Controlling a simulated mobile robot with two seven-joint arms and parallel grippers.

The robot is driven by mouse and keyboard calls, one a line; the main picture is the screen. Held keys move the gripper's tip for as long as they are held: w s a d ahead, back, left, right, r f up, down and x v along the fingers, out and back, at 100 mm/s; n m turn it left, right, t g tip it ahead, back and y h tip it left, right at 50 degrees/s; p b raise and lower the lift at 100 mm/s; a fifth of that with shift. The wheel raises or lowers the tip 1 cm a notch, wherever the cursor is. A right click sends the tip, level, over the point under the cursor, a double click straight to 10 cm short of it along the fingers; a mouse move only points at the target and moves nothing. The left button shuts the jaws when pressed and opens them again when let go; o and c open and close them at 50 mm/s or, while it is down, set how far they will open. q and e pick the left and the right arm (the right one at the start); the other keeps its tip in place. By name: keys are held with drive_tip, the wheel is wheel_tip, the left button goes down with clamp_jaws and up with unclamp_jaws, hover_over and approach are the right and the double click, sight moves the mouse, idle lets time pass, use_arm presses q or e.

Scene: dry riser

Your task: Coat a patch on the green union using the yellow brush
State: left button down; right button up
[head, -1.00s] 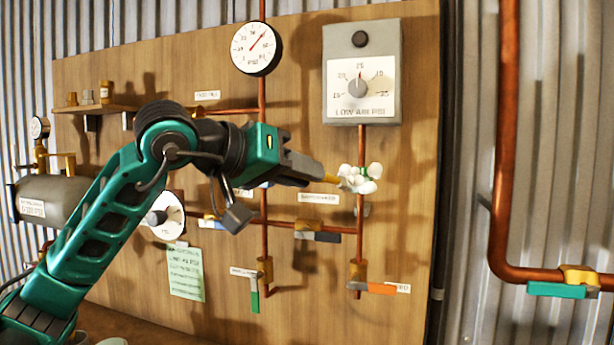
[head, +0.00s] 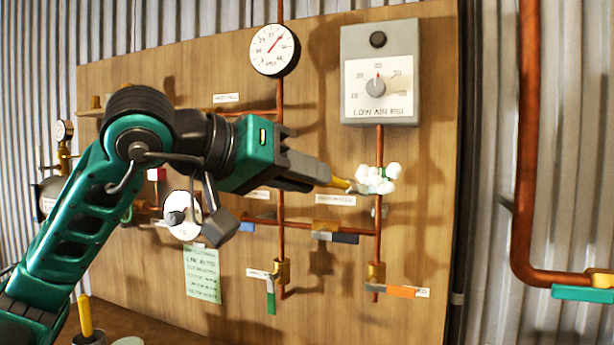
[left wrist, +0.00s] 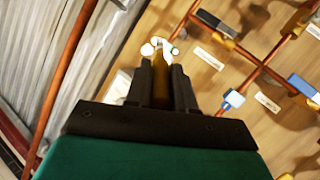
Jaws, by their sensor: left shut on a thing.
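My left gripper (head: 322,177) is shut on the yellow brush (head: 341,183), whose shaft sticks out toward the right-hand copper pipe. In the left wrist view the brush (left wrist: 161,88) lies between the two fingers. Its tip meets a cluster of white foam-like blobs (head: 377,179) on the pipe below the grey dial box. The green union is mostly hidden by these blobs; a speck of green (left wrist: 175,51) shows at them in the left wrist view. I cannot tell the bristles apart from the white. My right gripper is not in view.
The grey dial box (head: 379,70) is above the blobs, and a round gauge (head: 274,50) is to the left. Below are valves with dark, green and orange levers (head: 401,291). A dark pot (head: 89,337) with a yellow handle stands at lower left.

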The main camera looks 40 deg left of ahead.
use_arm(q)
drive_tip(key=s, duration=0.3)
drive_tip(key=shift+d, duration=0.4)
idle(0.5)
